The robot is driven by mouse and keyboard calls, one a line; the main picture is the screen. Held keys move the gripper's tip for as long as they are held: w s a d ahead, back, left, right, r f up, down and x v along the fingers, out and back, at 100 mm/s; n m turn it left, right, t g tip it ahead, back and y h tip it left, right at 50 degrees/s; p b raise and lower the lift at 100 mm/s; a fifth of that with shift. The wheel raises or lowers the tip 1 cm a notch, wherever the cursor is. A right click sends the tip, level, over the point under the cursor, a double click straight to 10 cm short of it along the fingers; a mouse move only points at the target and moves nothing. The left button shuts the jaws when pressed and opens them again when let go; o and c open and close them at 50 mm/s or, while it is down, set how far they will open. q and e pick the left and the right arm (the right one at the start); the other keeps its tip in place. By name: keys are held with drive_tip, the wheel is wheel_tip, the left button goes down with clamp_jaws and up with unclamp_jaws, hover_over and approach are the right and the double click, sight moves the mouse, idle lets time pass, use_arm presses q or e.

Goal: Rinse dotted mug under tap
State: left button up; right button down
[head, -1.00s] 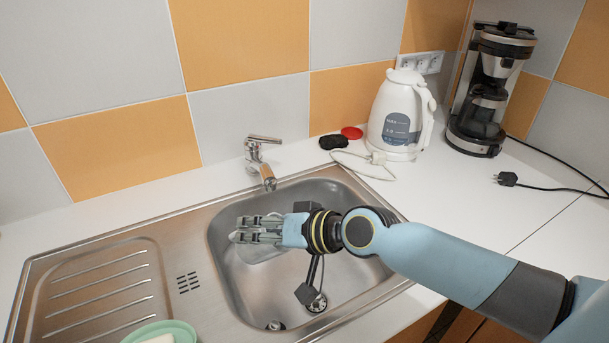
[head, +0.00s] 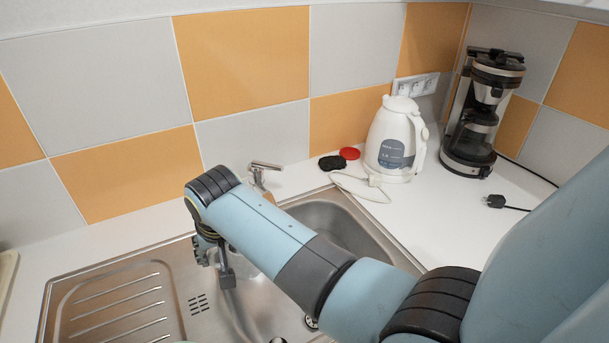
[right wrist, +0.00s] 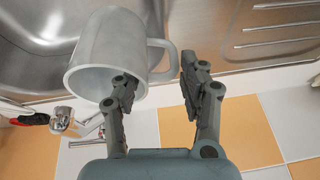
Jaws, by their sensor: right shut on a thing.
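The mug (right wrist: 115,50) shows in the right wrist view as a plain pale grey-white cup, tilted, with its handle (right wrist: 160,60) on the right. No dots show on the side I see. My right gripper (right wrist: 158,84) is shut on the mug, one finger overlapping its rim and the other beyond the handle. My left gripper is out of view.
The steel sink basin (head: 345,215) lies under my arm, with a ribbed drainboard (head: 115,300) on the left. A white kettle (head: 392,140), a red lid (head: 350,153), a black item (head: 331,162) and a coffee maker (head: 482,110) stand on the counter to the right.

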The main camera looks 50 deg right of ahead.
drive_tip(key=shift+w+a+g, duration=0.2)
drive_tip(key=shift+w+g, duration=0.15)
drive_tip(key=shift+g, duration=0.05)
drive_tip(key=shift+s+r, duration=0.1)
drive_tip(key=shift+r, duration=2.4)
drive_tip(key=shift+s, duration=0.1)
